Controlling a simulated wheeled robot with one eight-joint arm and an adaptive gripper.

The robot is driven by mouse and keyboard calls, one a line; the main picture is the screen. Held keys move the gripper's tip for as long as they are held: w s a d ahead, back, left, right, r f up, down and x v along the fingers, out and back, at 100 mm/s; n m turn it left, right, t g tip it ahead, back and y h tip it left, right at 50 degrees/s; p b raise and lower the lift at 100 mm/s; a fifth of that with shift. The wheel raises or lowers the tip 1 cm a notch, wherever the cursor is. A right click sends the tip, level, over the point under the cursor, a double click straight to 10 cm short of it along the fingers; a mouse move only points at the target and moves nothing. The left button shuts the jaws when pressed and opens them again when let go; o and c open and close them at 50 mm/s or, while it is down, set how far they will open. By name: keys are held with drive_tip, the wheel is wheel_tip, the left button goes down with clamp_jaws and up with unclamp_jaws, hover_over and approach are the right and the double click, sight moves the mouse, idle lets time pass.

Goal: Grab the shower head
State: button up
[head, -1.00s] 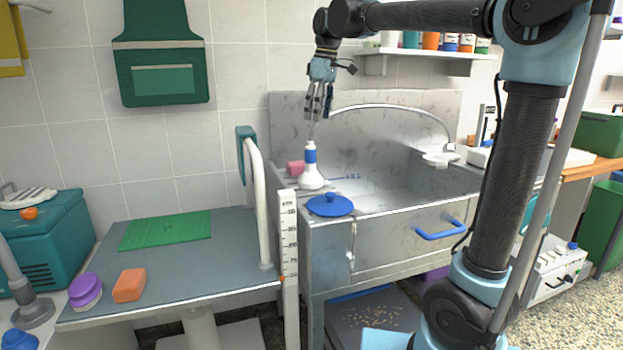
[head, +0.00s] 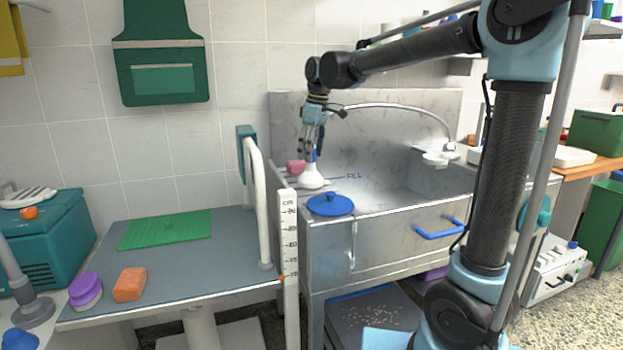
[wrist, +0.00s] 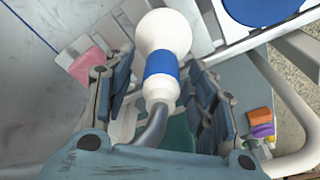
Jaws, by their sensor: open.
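The shower head (head: 312,178) is white and bell-shaped with a blue band, standing wide end down on the ledge at the left of the steel sink. A grey hose runs from its narrow end. My gripper (head: 312,150) is open, pointing down around the upper part of the shower head. In the head view the fingers partly hide the blue band. I cannot tell whether any finger touches it.
A pink block (head: 295,167) sits close left of the shower head. A blue round lid (head: 330,204) lies in front. The steel sink basin (head: 390,185) is to the right. A white curved rail (head: 260,205) and a measuring post (head: 288,235) stand at the left front.

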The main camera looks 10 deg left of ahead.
drive_tip(key=shift+a+f, duration=0.15)
drive_tip(key=shift+f, duration=0.6)
drive_tip(key=shift+a+f, duration=0.15)
drive_tip(key=shift+f, duration=0.6)
clamp_jaws()
drive_tip(key=shift+w, duration=0.1)
